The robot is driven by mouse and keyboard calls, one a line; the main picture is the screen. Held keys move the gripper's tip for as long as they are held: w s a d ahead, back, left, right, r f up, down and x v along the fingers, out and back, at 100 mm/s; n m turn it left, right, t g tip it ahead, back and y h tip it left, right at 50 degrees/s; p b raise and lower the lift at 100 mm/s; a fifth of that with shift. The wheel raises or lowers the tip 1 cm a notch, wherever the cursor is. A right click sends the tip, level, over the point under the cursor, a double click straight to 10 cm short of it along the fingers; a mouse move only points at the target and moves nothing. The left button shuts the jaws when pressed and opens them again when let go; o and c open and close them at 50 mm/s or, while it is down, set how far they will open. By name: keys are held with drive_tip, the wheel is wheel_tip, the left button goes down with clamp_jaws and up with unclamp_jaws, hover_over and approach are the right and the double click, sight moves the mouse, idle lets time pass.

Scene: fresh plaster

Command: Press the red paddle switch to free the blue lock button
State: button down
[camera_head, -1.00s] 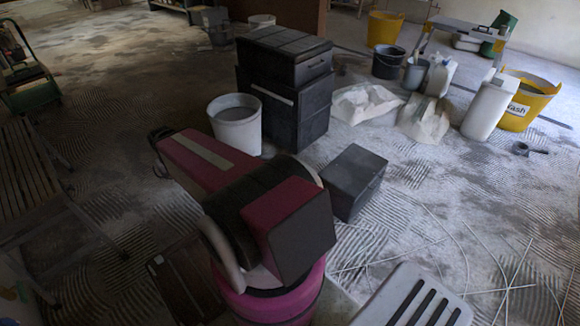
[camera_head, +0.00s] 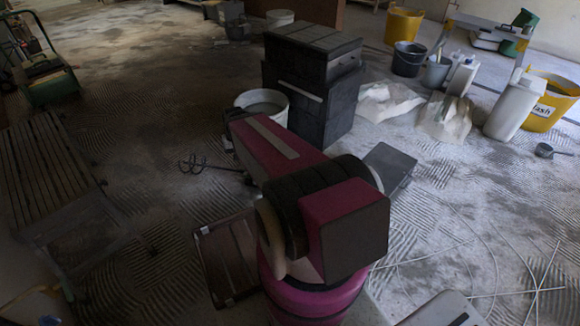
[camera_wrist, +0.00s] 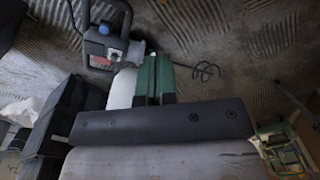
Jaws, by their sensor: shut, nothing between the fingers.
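A power mixer (camera_wrist: 100,48) with a dark frame handle and a grey-blue body lies on the floor at the upper left of the wrist view. A small red part (camera_wrist: 103,29), perhaps the paddle switch, shows on its body. My gripper (camera_wrist: 154,60), with green fingers, is shut and empty. In the wrist view its tips appear just right of the mixer, apart from the red part.
Black stacked toolboxes (camera_head: 311,88) and a white bucket (camera_head: 262,101) stand just beyond my arm. A slatted bench (camera_head: 48,170) is at left. White bags (camera_head: 444,118), yellow tubs (camera_head: 552,102) and a white canister (camera_head: 511,108) stand at right. Ridged floor is open at centre left.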

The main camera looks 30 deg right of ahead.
drive_tip(key=w+d+f+m+t+y, duration=0.35)
drive_tip(key=w+d+f+m, duration=0.65)
drive_tip(key=w+d+f, duration=0.75)
drive_tip(key=w+d+f+m+t, duration=0.2)
drive_tip(key=w+d+f+m, duration=0.2)
drive_tip(key=d+f, duration=0.3)
drive_tip(key=w+d+f+m+t, duration=0.2)
drive_tip(key=w+d+f+m, duration=0.2)
drive_tip(key=d+f, duration=0.4)
drive_tip(key=d+m, duration=0.1)
drive_tip(key=d, duration=0.2)
drive_tip(key=shift+w+d+m, duration=0.15)
drive_tip(key=shift+w+m, duration=0.1)
drive_tip(key=shift+m, duration=0.15)
drive_tip(key=shift+f+y, duration=0.1)
drive_tip(key=shift+y, duration=0.15)
drive_tip(key=shift+f, duration=0.15)
wheel_tip(320, 180, down, 7)
drive_tip(key=shift+f, duration=0.75)
drive_tip(key=shift+f, duration=0.2)
